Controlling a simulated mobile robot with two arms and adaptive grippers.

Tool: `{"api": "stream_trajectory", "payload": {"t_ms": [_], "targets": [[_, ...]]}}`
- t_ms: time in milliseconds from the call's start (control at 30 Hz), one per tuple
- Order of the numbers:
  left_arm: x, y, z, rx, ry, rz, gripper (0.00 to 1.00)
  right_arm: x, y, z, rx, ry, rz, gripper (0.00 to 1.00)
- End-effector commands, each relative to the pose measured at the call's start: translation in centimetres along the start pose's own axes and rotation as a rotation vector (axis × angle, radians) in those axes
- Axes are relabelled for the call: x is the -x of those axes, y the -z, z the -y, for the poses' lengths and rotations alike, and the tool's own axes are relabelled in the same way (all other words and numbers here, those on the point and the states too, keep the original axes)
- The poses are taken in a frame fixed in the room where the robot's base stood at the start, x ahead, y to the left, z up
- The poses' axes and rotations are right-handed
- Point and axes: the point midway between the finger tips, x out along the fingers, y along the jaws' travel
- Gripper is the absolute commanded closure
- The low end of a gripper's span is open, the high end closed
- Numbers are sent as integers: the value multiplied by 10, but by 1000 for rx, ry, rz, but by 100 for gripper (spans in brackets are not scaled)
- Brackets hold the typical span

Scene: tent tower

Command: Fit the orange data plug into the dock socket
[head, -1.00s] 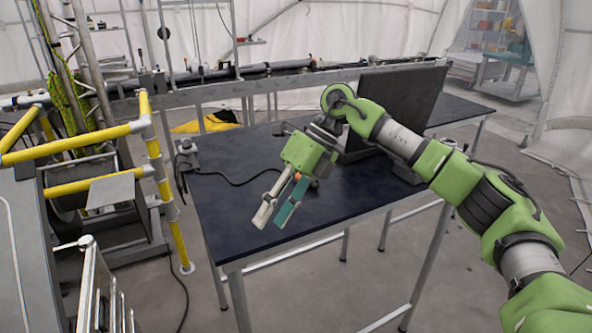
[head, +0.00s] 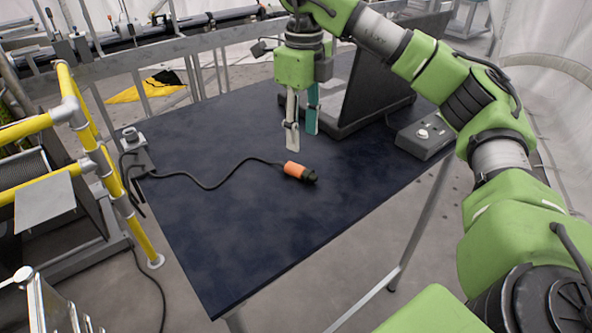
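The orange data plug (head: 297,171), with a black end pointing right, lies on the dark blue table. Its black cable runs left across the table top. A grey box (head: 425,133) with light round fittings on top, which looks like the dock, sits at the table's right edge beside the laptop. I cannot make out which fitting is the socket. My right gripper (head: 301,141) points down behind the plug, with its pale and teal fingers apart and nothing between them. It does not touch the plug. My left gripper is not in view.
A dark open laptop (head: 360,100) stands on the table behind and right of my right gripper. A small grey fixture (head: 133,138) sits at the table's left corner, where the cable passes. Yellow rails (head: 88,140) stand left of the table (head: 235,235). The table's front half is clear.

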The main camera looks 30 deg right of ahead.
Motion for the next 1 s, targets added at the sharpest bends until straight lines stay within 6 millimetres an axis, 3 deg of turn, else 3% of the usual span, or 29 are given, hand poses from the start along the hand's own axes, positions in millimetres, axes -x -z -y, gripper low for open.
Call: {"api": "stream_trajectory", "payload": {"t_ms": [167,467,700,1000], "targets": [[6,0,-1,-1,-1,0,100,-30,1,0,-1,-1,-3,60],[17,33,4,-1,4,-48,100,-53,-1,-2,0,-1,-2,60],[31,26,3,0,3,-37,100,-88,-4,-5,0,-1,0,60],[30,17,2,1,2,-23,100,-95,-5,-5,0,-1,2,60]]}}
